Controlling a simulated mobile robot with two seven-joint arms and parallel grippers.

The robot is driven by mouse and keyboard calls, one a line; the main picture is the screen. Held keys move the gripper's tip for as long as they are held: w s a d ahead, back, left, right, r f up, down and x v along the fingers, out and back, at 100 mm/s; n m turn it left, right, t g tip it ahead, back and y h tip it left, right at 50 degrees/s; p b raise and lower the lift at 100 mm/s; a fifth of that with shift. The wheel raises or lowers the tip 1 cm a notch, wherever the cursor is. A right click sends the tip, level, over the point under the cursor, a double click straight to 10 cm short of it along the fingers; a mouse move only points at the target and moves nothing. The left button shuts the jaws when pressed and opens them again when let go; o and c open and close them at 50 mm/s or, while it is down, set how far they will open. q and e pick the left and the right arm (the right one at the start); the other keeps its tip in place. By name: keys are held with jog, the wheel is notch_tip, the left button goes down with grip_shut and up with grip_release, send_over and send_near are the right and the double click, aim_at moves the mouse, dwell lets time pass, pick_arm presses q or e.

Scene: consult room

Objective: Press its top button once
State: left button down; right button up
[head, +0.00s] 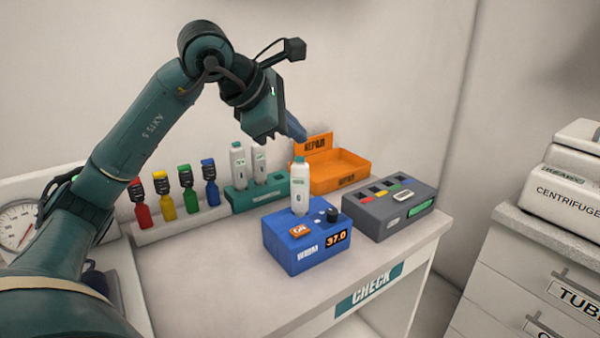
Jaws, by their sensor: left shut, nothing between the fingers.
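A white bottle-shaped device (300,188) with a green top piece stands upright in the blue box (292,255). The blue box has an orange button marked "ON", a black knob and a display reading 37.0. My left gripper (298,132) is shut and empty. In the picture it is just above the white device's top, with a gap between them; the depth between them is hard to judge. Two similar white devices (238,166) stand in a teal rack (243,200) to the left. My right gripper is not in view.
An orange tray (353,168) marked "REPAIR" stands behind. A grey box (375,224) with coloured keys is to the right. The table's front left (200,280) is clear.

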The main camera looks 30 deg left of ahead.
pick_arm(q)
jog(key=shift+f, duration=0.55)
dwell(0.7)
jog(key=shift+f+b, duration=0.1)
jog(key=shift+b, duration=0.2)
dwell(0.7)
jog(key=shift+f, duration=0.3)
jog(key=shift+f+b, duration=0.5)
jog(key=shift+b, duration=0.1)
dwell(0.4)
jog(key=shift+r, duration=0.1)
jog(key=shift+r+p, duration=0.8)
